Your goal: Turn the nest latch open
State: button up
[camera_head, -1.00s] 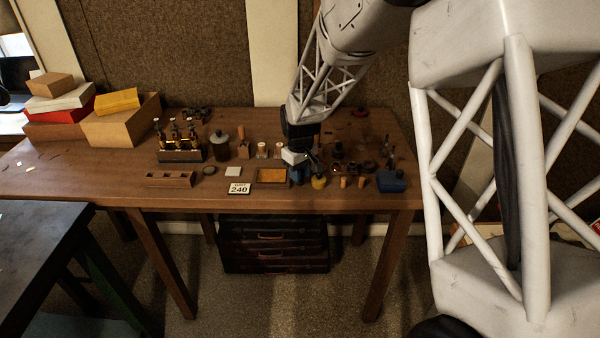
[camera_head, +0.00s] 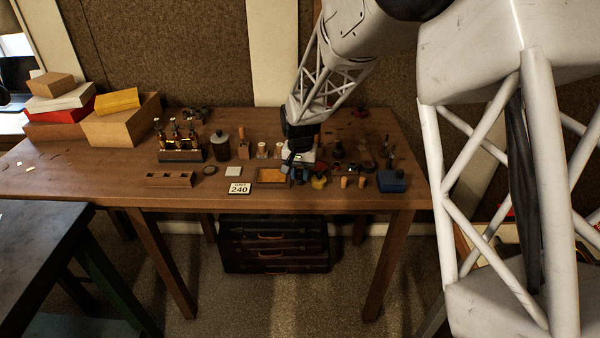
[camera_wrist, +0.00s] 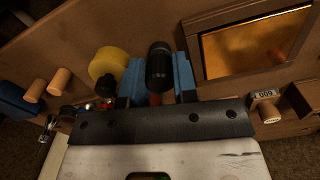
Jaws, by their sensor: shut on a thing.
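My gripper (camera_wrist: 158,80) points down at the front part of the bench, and its blue fingers stand on both sides of a black rounded knob (camera_wrist: 160,62). The jaws are shut on this knob, with a bit of red showing below it. I cannot tell whether it is the nest latch's handle, and no other latch part is clear. In the head view my gripper (camera_head: 298,174) is just right of a shallow wooden tray with an orange-gold floor (camera_head: 258,181). That tray's frame (camera_wrist: 196,62) is close to the right finger in the wrist view.
A yellow round piece (camera_wrist: 103,64) stands close beside the left finger. Wooden pegs (camera_wrist: 60,80) and a blue block (camera_head: 391,182) are farther along. A number card (camera_head: 239,188) lies left of the tray. Brass valves in a rack (camera_head: 181,154) stand at back left.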

jog(key=shift+m, duration=0.5)
jog(key=o, duration=0.9)
jog(key=shift+n, duration=0.4)
